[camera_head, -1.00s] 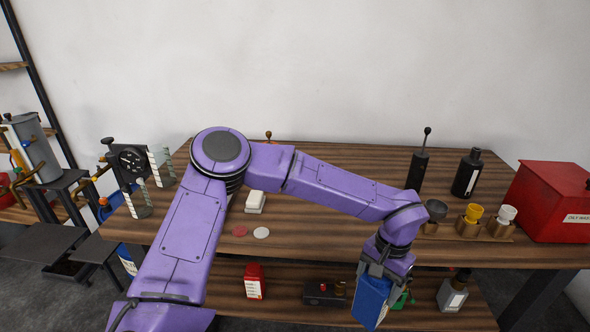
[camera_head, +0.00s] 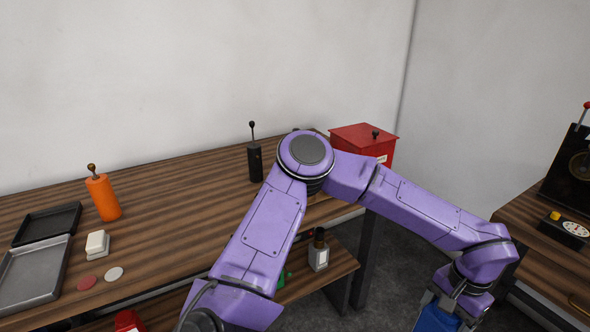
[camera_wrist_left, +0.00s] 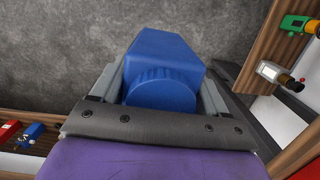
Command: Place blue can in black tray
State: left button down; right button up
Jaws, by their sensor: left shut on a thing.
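My left gripper (camera_head: 447,308) is shut on the blue can (camera_head: 436,320), low at the right of the head view, over the gap between two tables. The left wrist view shows the can (camera_wrist_left: 165,65) between both fingers (camera_wrist_left: 160,90), with grey floor beyond it. The tray looks empty. My right gripper is out of view.
A second table (camera_head: 530,220) stands at right.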

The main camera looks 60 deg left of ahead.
aim_at(49, 232)
jog(key=k, duration=1.75)
jog(key=u, duration=1.05)
